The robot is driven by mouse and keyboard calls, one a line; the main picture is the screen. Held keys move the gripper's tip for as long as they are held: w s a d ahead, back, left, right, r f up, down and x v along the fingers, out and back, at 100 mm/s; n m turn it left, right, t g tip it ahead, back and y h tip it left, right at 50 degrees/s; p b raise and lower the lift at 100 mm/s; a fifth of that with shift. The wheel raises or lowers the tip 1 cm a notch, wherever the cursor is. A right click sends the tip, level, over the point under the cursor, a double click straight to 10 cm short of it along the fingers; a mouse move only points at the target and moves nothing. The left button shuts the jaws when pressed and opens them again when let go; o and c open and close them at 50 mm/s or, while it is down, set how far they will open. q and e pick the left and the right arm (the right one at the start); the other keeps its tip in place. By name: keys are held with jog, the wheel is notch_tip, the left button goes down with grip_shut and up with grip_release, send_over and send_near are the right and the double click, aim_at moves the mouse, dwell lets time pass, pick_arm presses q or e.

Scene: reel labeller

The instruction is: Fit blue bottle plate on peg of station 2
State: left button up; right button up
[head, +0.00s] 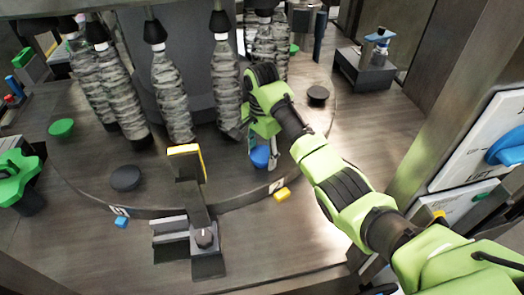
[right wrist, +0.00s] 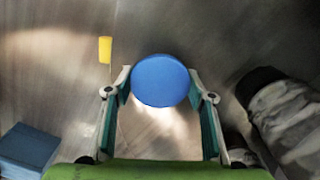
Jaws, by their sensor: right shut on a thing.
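The blue bottle plate (head: 260,157) is a round blue disc near the front right of the large round turntable (head: 225,200). In the right wrist view the plate (right wrist: 161,80) sits between the two fingertips. My right gripper (right wrist: 160,84) is shut on it; in the head view this gripper (head: 262,148) is partly hidden by its own arm. A small white label (head: 274,187) is on the turntable's rim beside the plate; its number is not legible. No peg shows under the plate. I cannot tell whether the plate touches the turntable. My left gripper is not in view.
Several wrapped bottles (head: 172,95) hang close left of my right gripper. Black discs (head: 125,178) and a green disc (head: 62,127) lie on the turntable. A yellow-topped bracket (head: 186,150) stands at the front. A yellow block (head: 282,194) lies near the plate.

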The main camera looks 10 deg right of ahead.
jog(key=shift+f, duration=0.1)
jog(key=o, duration=1.2)
